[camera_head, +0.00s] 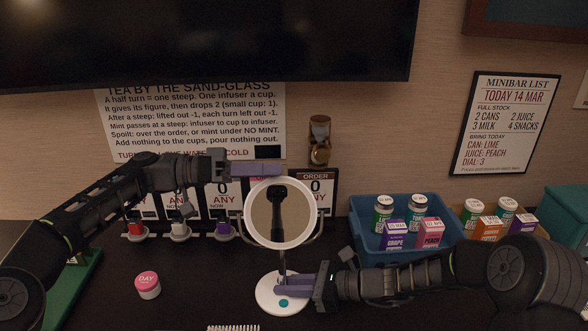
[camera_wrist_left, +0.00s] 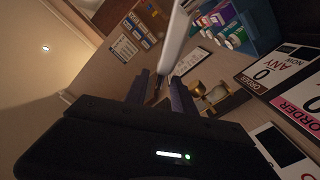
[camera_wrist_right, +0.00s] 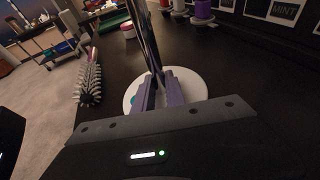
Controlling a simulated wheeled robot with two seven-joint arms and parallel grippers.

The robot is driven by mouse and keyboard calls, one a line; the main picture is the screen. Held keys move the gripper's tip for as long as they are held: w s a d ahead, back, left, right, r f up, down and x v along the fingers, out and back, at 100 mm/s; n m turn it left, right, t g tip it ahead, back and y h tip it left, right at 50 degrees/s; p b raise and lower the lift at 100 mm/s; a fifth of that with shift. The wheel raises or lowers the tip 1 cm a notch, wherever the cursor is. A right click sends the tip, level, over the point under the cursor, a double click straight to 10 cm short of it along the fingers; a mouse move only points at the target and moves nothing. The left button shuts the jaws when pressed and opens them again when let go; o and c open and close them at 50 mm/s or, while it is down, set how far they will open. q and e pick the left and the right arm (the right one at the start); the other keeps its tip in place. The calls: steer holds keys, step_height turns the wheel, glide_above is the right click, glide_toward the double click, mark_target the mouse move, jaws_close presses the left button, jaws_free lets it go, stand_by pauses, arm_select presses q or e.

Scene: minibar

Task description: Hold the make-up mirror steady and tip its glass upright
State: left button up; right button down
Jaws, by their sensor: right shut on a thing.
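The make-up mirror's round glass (camera_head: 295,218) in its white rim faces the head camera and looks close to upright; its exact tilt is hard to tell. Its white base (camera_head: 265,296) with a teal spot rests on the dark counter. My right gripper (camera_head: 280,287) is shut on the thin stem just above the base; the base also shows in the right wrist view (camera_wrist_right: 196,88). My left gripper (camera_head: 278,170) is at the top of the rim, its fingers apart. In the left wrist view the white rim (camera_wrist_left: 176,40) shows edge-on at the fingertips (camera_wrist_left: 160,82); contact is unclear.
A pink-lidded jar (camera_head: 148,285) stands left of the base. A bristle brush (camera_wrist_right: 88,80) lies near the counter's front edge. Infusers on small saucers (camera_head: 180,232) and order cards (camera_head: 318,185) are behind. A blue crate (camera_head: 375,240) with cans and cartons is at right, behind my right arm.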

arm_select(q)
steer(key=d, duration=0.5)
steer(key=shift+d, duration=0.1)
jaws_close()
stand_by(1.3)
